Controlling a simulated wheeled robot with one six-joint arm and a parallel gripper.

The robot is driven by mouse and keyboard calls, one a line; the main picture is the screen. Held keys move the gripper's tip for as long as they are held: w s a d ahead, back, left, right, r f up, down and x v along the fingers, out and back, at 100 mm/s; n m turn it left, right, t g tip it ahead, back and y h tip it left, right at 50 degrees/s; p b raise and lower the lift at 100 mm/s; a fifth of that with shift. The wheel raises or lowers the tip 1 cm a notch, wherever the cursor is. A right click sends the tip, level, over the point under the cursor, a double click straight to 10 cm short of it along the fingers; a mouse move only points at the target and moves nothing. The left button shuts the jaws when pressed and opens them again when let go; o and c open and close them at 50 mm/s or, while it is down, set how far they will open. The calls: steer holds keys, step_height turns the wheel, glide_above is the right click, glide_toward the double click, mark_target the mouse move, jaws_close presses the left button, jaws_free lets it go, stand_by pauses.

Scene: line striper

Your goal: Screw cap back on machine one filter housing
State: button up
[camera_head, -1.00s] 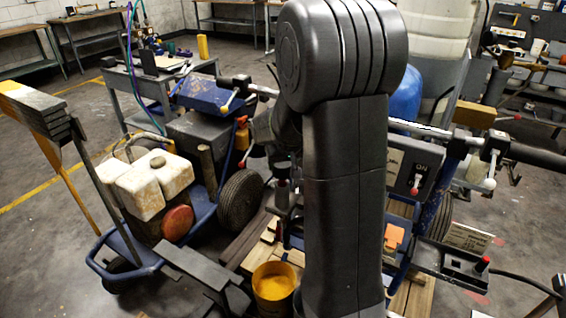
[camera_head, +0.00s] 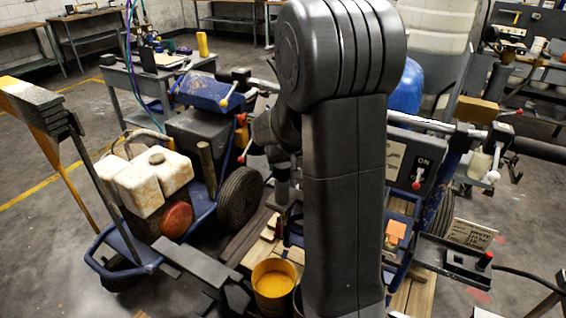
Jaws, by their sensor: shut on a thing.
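My gripper (camera_head: 283,182) points down just left of my big dark upper arm, which hides part of it. It is small and dark in this view. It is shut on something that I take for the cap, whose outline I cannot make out. It is low over the middle of the blue-framed striping machine (camera_head: 205,208). The filter housing is not clear behind the arm and dark parts, and I cannot tell whether cap and housing touch.
A white tank (camera_head: 150,185) and a black wheel (camera_head: 240,197) are left of my gripper. A yellow bucket (camera_head: 274,285) stands in front. A control box with an ON switch (camera_head: 417,172) and a black bracket (camera_head: 455,258) are to the right. Open floor lies at the far left.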

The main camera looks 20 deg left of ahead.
steer(key=shift+f, duration=0.15)
stand_by(0.3)
steer(key=shift+f+b, duration=0.45)
steer(key=shift+b, duration=0.1)
steer(key=shift+f, duration=0.1)
steer(key=shift+f+b, duration=0.3)
steer(key=shift+b, duration=0.1)
steer(key=shift+f+b, duration=0.35)
stand_by(1.0)
steer(key=o, duration=1.1)
steer(key=shift+c, duration=0.2)
steer(key=shift+c, duration=0.7)
steer(key=shift+r, duration=0.1)
